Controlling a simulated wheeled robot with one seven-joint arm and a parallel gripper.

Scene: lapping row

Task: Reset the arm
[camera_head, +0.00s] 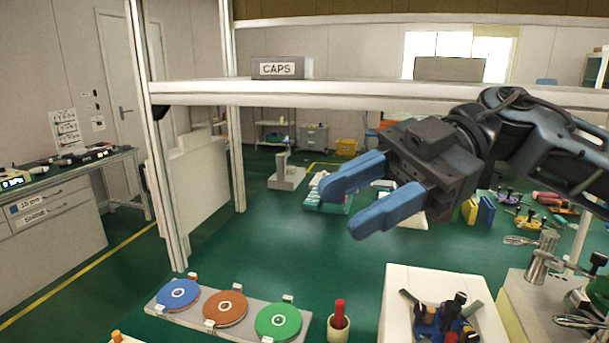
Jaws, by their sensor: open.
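My gripper (340,208) is raised in front of the white shelf frame, right of the picture's middle. Its two blue fingers point left and slightly down. They are apart with nothing between them. My arm (530,135) reaches in from the right edge, bent at the wrist. The gripper hangs above the bench items and touches nothing that I can see.
Below stand a grey base with blue (178,294), orange (225,308) and green discs (278,321), a cup (338,327) with a red-topped item, and a white box (398,276) holding tools. A shelf beam (350,93) with a CAPS box (280,69) crosses behind. A metal stand (541,258) is at right.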

